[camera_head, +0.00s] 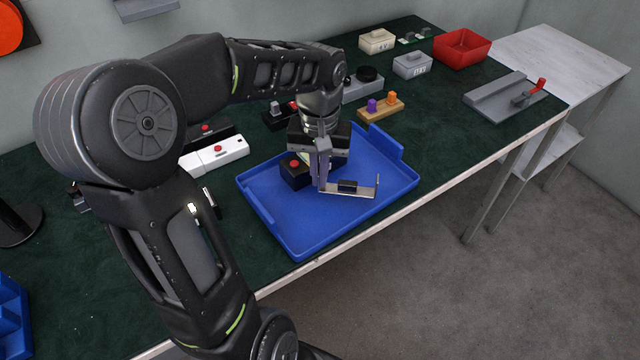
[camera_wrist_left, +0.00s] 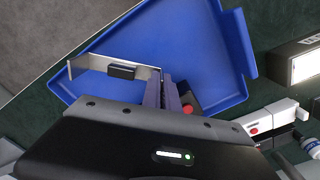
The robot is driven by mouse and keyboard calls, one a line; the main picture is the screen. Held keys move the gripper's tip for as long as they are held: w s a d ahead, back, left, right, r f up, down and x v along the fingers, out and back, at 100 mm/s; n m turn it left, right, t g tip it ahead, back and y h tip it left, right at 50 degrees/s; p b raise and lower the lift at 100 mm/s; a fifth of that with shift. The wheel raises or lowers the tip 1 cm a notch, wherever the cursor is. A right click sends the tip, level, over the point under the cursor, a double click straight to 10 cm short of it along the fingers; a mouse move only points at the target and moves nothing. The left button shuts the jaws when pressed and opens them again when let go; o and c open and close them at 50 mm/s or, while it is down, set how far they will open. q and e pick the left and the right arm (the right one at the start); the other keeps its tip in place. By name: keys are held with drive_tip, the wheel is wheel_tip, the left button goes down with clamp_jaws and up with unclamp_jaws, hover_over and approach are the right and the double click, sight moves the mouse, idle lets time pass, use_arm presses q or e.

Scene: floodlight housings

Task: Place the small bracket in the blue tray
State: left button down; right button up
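The small bracket (camera_head: 360,192) is a thin silver metal strip with an upturned end and a dark block on it. It also shows in the left wrist view (camera_wrist_left: 92,64). My left gripper (camera_head: 323,182) points down over the blue tray (camera_head: 286,224), with its fingers close together at one end of the bracket. In the left wrist view the fingers (camera_wrist_left: 162,92) are shut on that end, and the bracket sticks out to the left over the tray (camera_wrist_left: 195,40). I cannot tell whether the bracket touches the tray floor. My right gripper is not in view.
A black box with a red button (camera_head: 294,170) sits in the tray beside the gripper. White switch boxes (camera_head: 215,157) lie left of the tray. A wooden block with purple and orange knobs (camera_head: 380,106), grey boxes and a red bin (camera_head: 461,50) stand behind. The tray's front is clear.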

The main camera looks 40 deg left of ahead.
use_arm(q)
drive_tip(key=shift+f, duration=1.8)
drive_tip(key=shift+f, duration=0.2)
drive_tip(key=c, duration=1.6)
unclamp_jaws()
drive_tip(key=shift+c, duration=0.2)
drive_tip(key=shift+r, duration=0.1)
wheel_tip(320, 180, up, 12)
drive_tip(key=shift+r, duration=0.1)
